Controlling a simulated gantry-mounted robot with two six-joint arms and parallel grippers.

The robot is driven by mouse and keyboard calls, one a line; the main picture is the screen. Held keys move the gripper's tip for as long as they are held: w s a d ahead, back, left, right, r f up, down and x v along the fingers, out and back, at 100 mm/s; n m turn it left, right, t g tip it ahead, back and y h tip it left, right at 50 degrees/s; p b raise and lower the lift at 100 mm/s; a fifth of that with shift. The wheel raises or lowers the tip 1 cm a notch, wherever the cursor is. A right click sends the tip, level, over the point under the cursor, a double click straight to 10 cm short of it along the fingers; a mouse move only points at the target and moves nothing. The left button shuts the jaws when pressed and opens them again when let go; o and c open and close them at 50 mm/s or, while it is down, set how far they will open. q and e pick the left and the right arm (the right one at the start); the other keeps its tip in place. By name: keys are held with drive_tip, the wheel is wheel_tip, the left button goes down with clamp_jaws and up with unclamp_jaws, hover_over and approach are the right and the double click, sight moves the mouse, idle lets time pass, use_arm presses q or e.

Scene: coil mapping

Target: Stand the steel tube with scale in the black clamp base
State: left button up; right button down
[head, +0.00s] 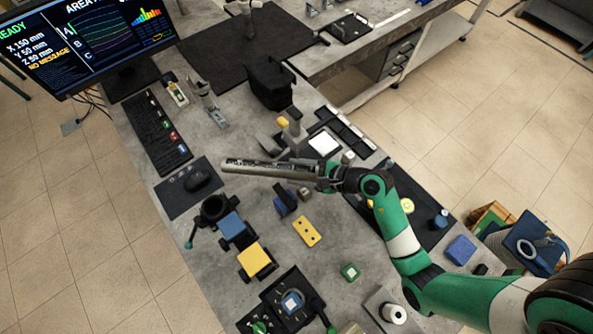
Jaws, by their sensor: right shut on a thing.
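The steel tube with scale (270,168) lies nearly level in the air over the middle of the bench, its free end pointing left. My right gripper (325,176) is shut on the tube near its right end. The black clamp base (214,208) stands on the bench below and left of the tube's free end, with a round black ring on top and a green-tipped handle at its left. The tube is apart from it. My left gripper does not show.
A blue block (231,225) and a yellow block (256,261) sit close to the clamp base. A mouse (198,178), keyboard (156,134) and monitor (95,40) are at the left. A yellow plate (307,231) lies on the bench below the tube.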

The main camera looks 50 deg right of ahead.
drive_tip(key=f, duration=0.1)
drive_tip(key=f+b, duration=0.1)
drive_tip(key=shift+w+d+f+b, duration=0.15)
drive_tip(key=shift+w+f+b, duration=0.15)
drive_tip(key=shift+f, duration=0.1)
drive_tip(key=shift+s+f, duration=0.1)
drive_tip(key=shift+f, duration=0.25)
drive_tip(key=shift+f+b, duration=0.35)
drive_tip(key=shift+f, duration=0.1)
drive_tip(key=shift+c, duration=2.4)
unclamp_jaws()
drive_tip(key=shift+f, duration=0.1)
